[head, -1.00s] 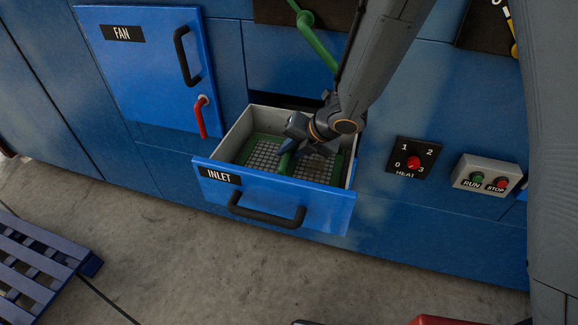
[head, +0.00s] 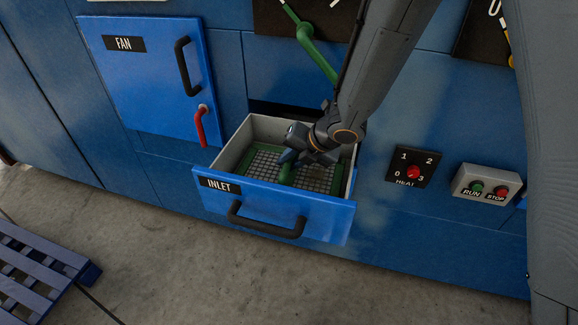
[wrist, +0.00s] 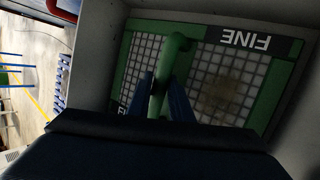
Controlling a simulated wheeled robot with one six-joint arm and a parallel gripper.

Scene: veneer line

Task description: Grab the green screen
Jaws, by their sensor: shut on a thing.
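The green screen (head: 258,163) is a green frame with a light mesh. It lies inside the open INLET drawer (head: 325,212). In the wrist view the screen (wrist: 286,85) shows a FINE label, a brownish patch on its mesh and a raised green handle bar (wrist: 166,70) across the middle. My gripper (head: 287,163) reaches down into the drawer. Its blue fingers (wrist: 162,98) are shut on the handle, one on each side of it. The far part of the screen is partly hidden by my gripper in the head view.
The blue FAN door (head: 140,80) with a red lever (head: 201,126) is left of the drawer. A HEAT dial (head: 412,170) and a RUN/STOP box (head: 485,185) are to the right. The drawer walls surround the screen closely. A blue pallet (head: 40,265) lies on the floor at left.

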